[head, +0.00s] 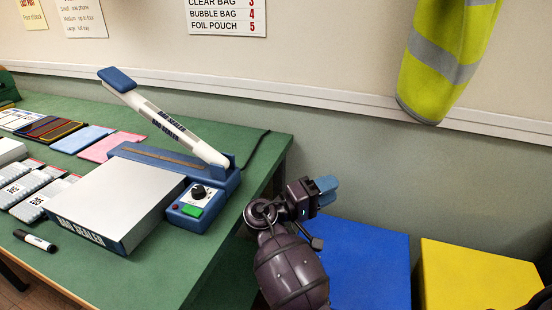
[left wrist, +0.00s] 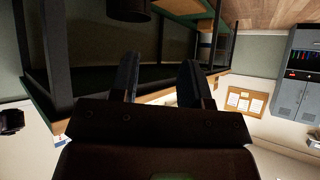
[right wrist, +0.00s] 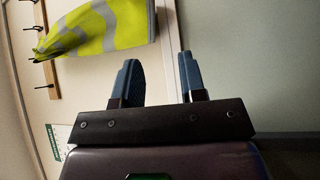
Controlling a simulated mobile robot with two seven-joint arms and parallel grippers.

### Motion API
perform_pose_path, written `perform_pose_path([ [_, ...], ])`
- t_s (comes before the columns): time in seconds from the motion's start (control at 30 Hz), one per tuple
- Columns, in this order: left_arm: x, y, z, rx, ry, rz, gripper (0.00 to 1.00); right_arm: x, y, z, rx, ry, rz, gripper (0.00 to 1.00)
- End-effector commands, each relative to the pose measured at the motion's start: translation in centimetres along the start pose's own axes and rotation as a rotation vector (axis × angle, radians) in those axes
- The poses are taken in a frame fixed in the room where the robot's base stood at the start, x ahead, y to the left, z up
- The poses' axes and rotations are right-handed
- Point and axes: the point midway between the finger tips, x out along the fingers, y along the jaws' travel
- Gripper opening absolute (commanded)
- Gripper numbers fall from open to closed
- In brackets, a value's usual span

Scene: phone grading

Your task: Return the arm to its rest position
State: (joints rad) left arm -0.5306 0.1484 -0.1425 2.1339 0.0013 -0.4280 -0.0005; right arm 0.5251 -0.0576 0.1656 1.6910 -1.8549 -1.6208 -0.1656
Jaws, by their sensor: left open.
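My right gripper (head: 327,189) shows in the head view just right of the green table's corner, in front of the grey-green wall. Its arm rises from the bottom of the picture. In the right wrist view the two blue fingers of this gripper (right wrist: 161,75) stand apart with nothing between them. My left gripper is outside the head view. In the left wrist view its two fingers (left wrist: 158,78) stand apart and empty, with dark table legs and framing behind them.
A bag sealer (head: 125,195) with its lever raised stands on the green table (head: 105,275). A marker (head: 35,241), pouches and small packs lie left of it. A blue box (head: 370,262) and a yellow box (head: 470,280) stand right of the table. A hi-vis vest (head: 440,60) hangs above.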

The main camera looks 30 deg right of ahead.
Motion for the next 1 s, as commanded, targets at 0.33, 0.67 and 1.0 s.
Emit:
perform_pose_path([
  [0.33, 0.1, 0.0, -0.2, 0.003, 0.004, 0.001, 0.43, -0.1, -0.6, -1.7, 0.026, 0.105, -0.043, 0.38],
  [0.67, 0.1, -0.3, 0.0, 0.015, 0.006, 0.002, 0.43, -4.1, -3.5, -8.1, 0.245, 0.578, -0.467, 0.38],
  [1.0, -0.3, -0.3, -0.7, 0.008, 0.018, -0.002, 0.43, -9.6, -6.3, -5.8, 0.484, 0.942, -0.919, 0.38],
])
